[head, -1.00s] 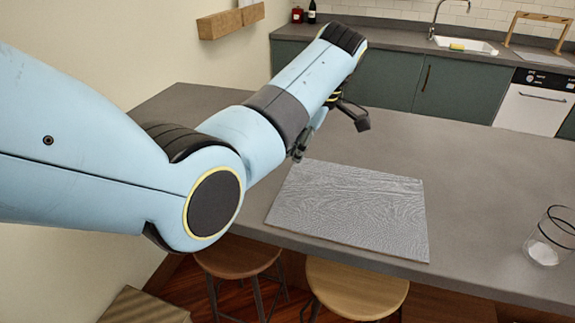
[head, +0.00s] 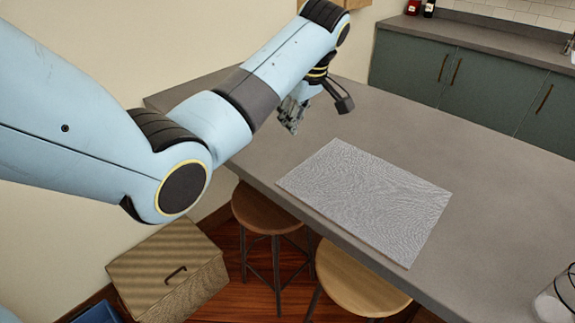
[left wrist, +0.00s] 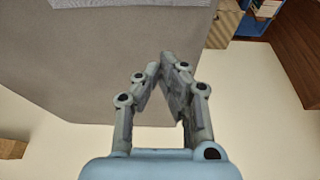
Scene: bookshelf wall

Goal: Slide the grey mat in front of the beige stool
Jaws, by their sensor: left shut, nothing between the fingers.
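The grey mat (head: 368,200) lies flat on the grey counter, its long front side close to the counter's front edge. The beige stool (head: 358,282) stands on the floor at that edge, below the right part of the mat, its seat partly under the counter. My left gripper (head: 290,118) is over the counter to the left of the mat's far left corner, apart from the mat. Its fingers meet at the tips and hold nothing, as the left wrist view (left wrist: 167,62) shows. My right gripper is in neither view.
A brown stool (head: 266,212) stands left of the beige one. A wooden box (head: 172,268) is on the floor at the lower left. A glass (head: 556,300) stands on the counter (head: 480,180) at the right. The counter beyond the mat is clear.

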